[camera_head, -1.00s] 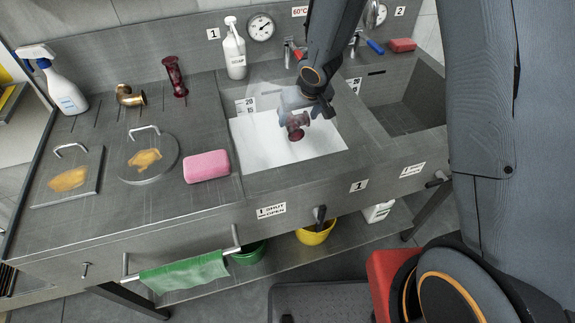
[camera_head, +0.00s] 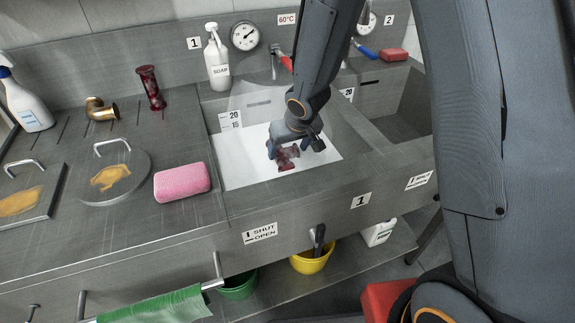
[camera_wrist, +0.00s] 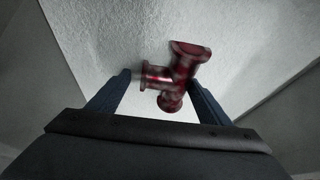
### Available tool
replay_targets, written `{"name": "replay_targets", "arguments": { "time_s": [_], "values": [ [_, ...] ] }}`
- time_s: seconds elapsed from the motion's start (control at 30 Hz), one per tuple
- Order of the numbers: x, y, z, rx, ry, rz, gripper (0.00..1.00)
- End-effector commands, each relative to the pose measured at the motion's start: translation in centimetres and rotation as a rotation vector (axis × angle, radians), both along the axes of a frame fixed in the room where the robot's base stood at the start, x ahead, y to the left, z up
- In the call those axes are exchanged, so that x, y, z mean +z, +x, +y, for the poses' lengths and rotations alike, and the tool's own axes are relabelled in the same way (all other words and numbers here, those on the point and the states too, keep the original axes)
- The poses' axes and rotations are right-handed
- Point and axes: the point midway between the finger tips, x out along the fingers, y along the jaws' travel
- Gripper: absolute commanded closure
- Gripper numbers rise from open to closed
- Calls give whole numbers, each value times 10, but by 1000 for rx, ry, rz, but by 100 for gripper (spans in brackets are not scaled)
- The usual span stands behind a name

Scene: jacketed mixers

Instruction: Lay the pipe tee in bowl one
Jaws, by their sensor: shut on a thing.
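The pipe tee (camera_head: 287,158) is dark red with blotchy grey stains. My gripper (camera_head: 284,150) is shut on it and points down inside bowl one (camera_head: 236,202), the left basin marked 1, over its white contents. In the wrist view the tee (camera_wrist: 176,76) sits between the fingertips of my gripper (camera_wrist: 160,80), its flanged ends showing against the white surface. It is at or just above that surface; I cannot tell whether it touches.
A second red pipe piece (camera_head: 151,88) and a brass elbow (camera_head: 101,109) stand on the left counter. A pink sponge (camera_head: 182,183) lies near bowl one's left edge. A soap bottle (camera_head: 218,62) stands behind it. Bowl two (camera_head: 405,115) is at the right.

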Motion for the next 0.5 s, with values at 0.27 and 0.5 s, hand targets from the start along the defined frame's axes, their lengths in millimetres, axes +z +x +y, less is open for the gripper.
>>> {"name": "replay_targets", "arguments": {
  "time_s": [0.27, 0.5],
  "values": [
    [-11, 1, 0, -1, 1, -2, 64],
    [-35, 1, 0, -1, 1, -2, 64]
  ]
}}
